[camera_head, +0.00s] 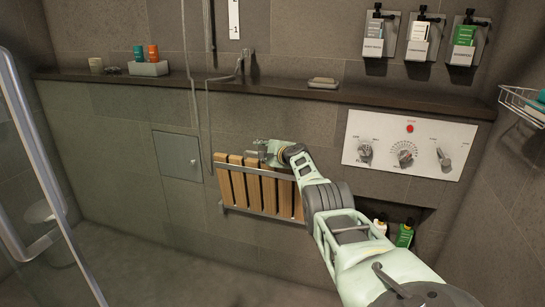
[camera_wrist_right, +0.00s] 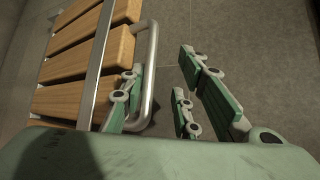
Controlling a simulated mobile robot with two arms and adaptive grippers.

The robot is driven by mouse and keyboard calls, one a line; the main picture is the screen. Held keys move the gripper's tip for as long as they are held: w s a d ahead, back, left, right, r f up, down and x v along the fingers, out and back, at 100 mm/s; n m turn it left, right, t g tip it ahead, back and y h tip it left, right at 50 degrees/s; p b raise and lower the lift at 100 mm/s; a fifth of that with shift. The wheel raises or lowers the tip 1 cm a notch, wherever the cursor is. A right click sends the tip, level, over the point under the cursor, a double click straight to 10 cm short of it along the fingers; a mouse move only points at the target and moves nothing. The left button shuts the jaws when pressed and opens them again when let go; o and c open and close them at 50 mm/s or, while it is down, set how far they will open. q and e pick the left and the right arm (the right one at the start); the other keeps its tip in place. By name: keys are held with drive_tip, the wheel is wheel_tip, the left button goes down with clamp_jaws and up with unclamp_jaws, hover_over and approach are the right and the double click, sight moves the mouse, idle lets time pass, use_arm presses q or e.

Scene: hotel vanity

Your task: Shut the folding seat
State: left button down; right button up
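The folding seat (camera_head: 238,187) has wooden slats in a metal frame and is mounted on the tiled wall below the dark ledge. Its slats run up and down in the head view; I cannot tell its exact angle to the wall. My right gripper (camera_head: 267,152) is at the seat's upper edge and hides part of it. In the right wrist view, the seat's slats (camera_wrist_right: 75,70) fill the left side, with a bent metal tube (camera_wrist_right: 152,75) at their end. The right gripper's fingers (camera_wrist_right: 165,95) are apart, one close beside that tube; contact is unclear. My left gripper is not in view.
A control panel (camera_head: 408,145) with knobs is on the wall to the right. Bottles (camera_head: 404,234) stand in a low niche partly behind my right arm. A hose (camera_head: 193,90) hangs above the seat. A glass door (camera_head: 35,170) is at left; the floor (camera_head: 180,270) before the seat is clear.

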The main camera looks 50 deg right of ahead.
drive_tip(key=shift+s+d+r, duration=0.15)
drive_tip(key=shift+d, duration=0.05)
